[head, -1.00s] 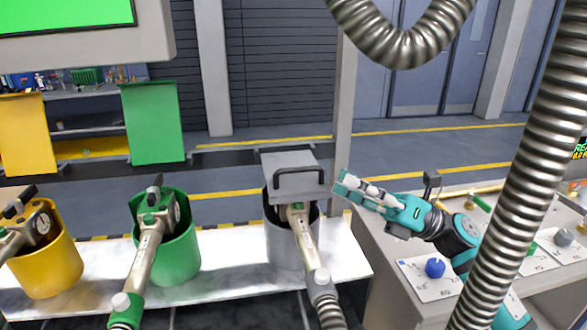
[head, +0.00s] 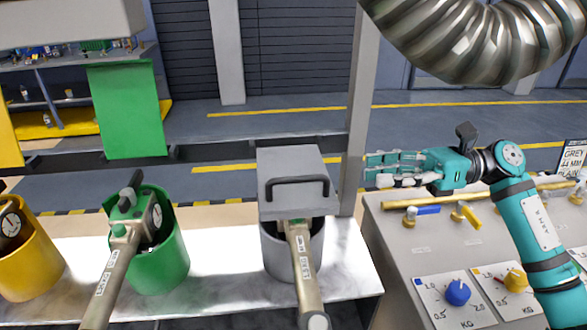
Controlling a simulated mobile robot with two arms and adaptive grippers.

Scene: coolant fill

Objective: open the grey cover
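The grey cover (head: 293,164) is a flat grey lid with a dark bar handle (head: 297,190) along its front. It lies over the back of the grey holder (head: 281,257), above the nozzle that rests there. My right gripper (head: 367,168) is to the right of the cover, beyond the grey post, with its fingers pointing left. Its fingers are extended and look apart, with nothing between them. A clear gap separates them from the handle. My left gripper is not in view.
A grey post (head: 358,110) rises between the cover and my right gripper. A green holder (head: 172,258) and a yellow holder (head: 35,265) stand left, with an upright green cover (head: 127,110) behind. A thick metal hose (head: 480,40) hangs at top right. A control desk (head: 400,235) is below my gripper.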

